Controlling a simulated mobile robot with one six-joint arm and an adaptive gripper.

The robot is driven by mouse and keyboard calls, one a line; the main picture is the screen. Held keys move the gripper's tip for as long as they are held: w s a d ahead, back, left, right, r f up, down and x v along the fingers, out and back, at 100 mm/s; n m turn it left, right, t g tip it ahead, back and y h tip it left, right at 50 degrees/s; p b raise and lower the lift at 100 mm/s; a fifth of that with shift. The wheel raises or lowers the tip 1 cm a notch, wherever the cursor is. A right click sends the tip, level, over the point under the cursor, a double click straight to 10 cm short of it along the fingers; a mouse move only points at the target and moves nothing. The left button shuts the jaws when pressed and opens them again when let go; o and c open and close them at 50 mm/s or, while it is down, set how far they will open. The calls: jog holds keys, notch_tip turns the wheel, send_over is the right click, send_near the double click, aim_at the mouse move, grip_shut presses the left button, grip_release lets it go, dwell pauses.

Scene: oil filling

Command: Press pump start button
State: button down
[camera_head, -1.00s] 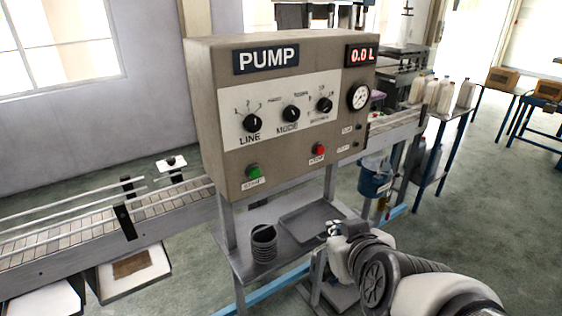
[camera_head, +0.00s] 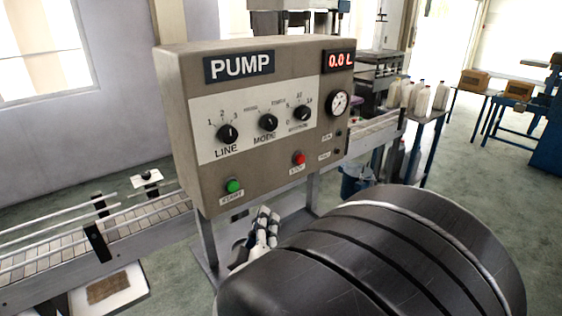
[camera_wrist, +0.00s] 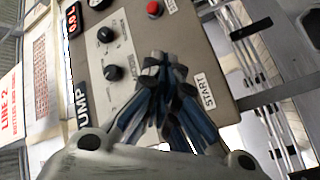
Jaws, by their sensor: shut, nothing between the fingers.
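In the wrist view, my shut gripper (camera_wrist: 168,68) points at the panel (camera_wrist: 105,45) beside the START label (camera_wrist: 203,92). The green button is hidden there; the red button (camera_wrist: 154,9) shows at the top.
The panel also has three black knobs, a gauge (camera_head: 339,103) and a display (camera_head: 339,61) reading 0.0 L. A conveyor (camera_head: 95,235) runs left of it. White jugs (camera_head: 421,97) stand on a table behind right. My dark arm link covers the lower right.

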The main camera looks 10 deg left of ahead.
aim_at(240, 197)
jog(key=w+a, duration=0.5)
jog(key=a, duration=0.1)
jog(key=shift+w+a+p, duration=0.35)
jog(key=shift+p, duration=0.1)
jog(key=shift+w+a, duration=0.1)
dwell(1.5)
jog(key=shift+w+a, duration=0.2)
jog(key=shift+a, duration=0.05)
jog(key=shift+w+a, duration=0.35)
jog(key=shift+a, duration=0.05)
dwell(0.9)
jog(key=shift+s+d, duration=0.65)
jog(key=shift+d, duration=0.1)
dwell(0.3)
